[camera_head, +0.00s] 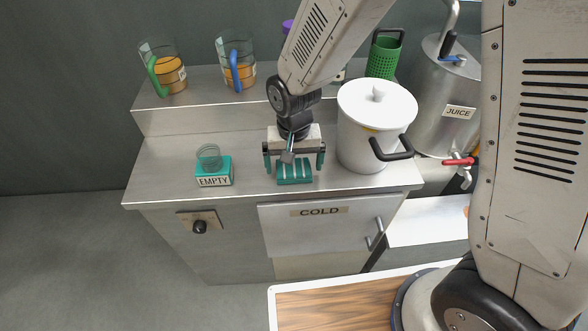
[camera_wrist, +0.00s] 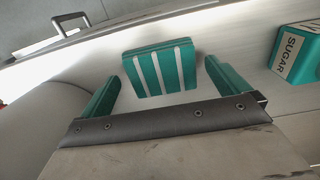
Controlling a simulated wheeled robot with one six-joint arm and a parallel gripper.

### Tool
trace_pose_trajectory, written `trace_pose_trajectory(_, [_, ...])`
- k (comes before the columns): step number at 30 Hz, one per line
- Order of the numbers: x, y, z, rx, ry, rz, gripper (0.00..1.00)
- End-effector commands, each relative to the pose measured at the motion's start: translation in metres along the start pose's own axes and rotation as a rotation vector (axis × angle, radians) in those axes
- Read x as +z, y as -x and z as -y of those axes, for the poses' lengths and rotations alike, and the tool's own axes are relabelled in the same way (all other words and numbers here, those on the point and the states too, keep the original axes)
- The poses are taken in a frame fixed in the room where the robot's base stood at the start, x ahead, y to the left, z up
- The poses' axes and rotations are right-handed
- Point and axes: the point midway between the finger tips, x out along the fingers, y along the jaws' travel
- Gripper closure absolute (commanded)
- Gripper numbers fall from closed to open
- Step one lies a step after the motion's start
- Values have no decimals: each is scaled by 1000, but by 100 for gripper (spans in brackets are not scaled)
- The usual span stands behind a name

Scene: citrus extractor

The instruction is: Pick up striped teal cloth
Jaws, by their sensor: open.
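The striped teal cloth (camera_head: 294,179) lies as a folded block with pale stripes on the steel counter, near its front edge above the COLD door. It shows whole in the wrist view (camera_wrist: 160,72). My gripper (camera_head: 294,167) is above the cloth and points down, its wrist hiding the cloth's far part in the head view. In the wrist view my gripper (camera_wrist: 162,76) has its two teal fingers apart, one to each side of the cloth, with a gap on both sides. Nothing is held.
A white lidded pot (camera_head: 366,130) with a black handle stands close right of my gripper. A teal box (camera_head: 214,172) labelled EMPTY, with a glass, stands left. A teal box labelled SUGAR (camera_wrist: 296,54) shows in the wrist view. Jugs (camera_head: 165,75) stand on the back shelf.

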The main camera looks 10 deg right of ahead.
Motion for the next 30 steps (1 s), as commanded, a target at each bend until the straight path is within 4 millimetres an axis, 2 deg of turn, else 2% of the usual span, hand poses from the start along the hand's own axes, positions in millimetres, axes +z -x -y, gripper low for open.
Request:
trace_pose_trajectory(3, [0, -7, 0, 0, 0, -1, 0])
trace_pose_trajectory(9, [0, -7, 0, -1, 1, -1, 0])
trace_pose_trajectory(10, [0, -7, 0, -1, 1, -1, 6])
trace_pose_trajectory(14, [0, -7, 0, -1, 1, -1, 41])
trace_pose_trajectory(16, [0, -7, 0, -1, 1, -1, 41])
trace_pose_trajectory(17, [0, -7, 0, -1, 1, -1, 45])
trace_pose_trajectory(25, [0, -5, 0, -1, 1, -2, 45])
trace_pose_trajectory(30, [-1, 3, -1, -1, -1, -2, 45])
